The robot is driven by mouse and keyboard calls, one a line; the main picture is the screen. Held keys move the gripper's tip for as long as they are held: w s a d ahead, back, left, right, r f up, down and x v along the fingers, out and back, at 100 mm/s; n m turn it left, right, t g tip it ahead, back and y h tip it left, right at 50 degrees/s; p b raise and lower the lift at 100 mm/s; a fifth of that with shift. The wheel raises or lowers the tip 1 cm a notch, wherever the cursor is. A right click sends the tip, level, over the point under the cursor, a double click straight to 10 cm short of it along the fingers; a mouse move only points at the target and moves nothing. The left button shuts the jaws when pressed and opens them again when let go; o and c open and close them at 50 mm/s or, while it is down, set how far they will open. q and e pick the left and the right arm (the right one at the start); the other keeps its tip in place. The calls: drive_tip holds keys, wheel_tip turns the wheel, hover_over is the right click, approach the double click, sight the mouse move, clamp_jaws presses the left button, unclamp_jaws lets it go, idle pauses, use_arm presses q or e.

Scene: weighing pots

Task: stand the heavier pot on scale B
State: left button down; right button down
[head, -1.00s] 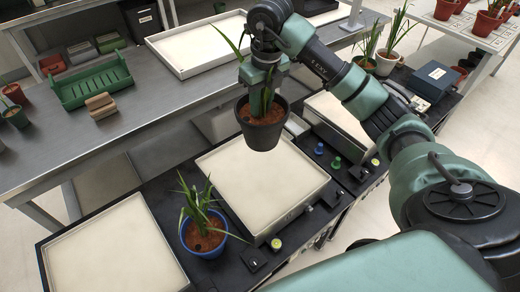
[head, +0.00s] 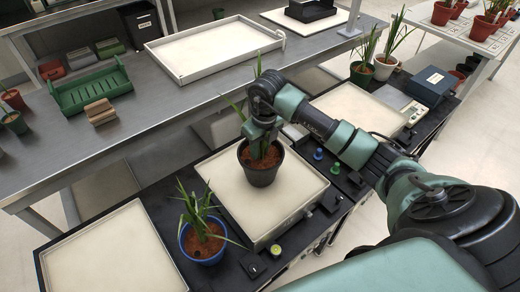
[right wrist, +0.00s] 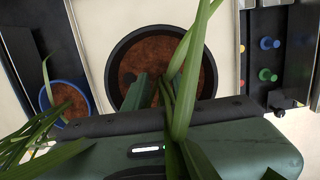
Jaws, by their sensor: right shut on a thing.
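The black pot (head: 261,172), with brown soil and long green leaves, is at the white plate (head: 222,188) of the middle scale, upright. I cannot tell whether it touches the plate. In the right wrist view the black pot (right wrist: 162,65) lies just beyond the gripper, leaves crossing in front. The blue pot (head: 203,243) with a leafy plant stands on the dark bench between the left and middle plates. It also shows in the right wrist view (right wrist: 66,98). I see no scale letters.
Another white plate (head: 112,255) at left is empty, and one (head: 352,108) at right lies behind my arm. Blue and green knobs (head: 319,154) sit right of the middle plate. A metal table behind holds a white tray (head: 215,50) and green rack (head: 92,90).

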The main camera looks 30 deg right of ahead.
drive_tip(key=shift+w+f, duration=0.1)
drive_tip(key=shift+f, duration=0.3)
drive_tip(key=c, duration=1.1)
unclamp_jaws()
drive_tip(key=shift+c, duration=0.2)
drive_tip(key=shift+r, duration=0.2)
drive_tip(key=r, duration=0.4)
drive_tip(key=s+r, duration=0.1)
drive_tip(key=r, duration=0.6)
drive_tip(key=shift+s+r+b, duration=0.35)
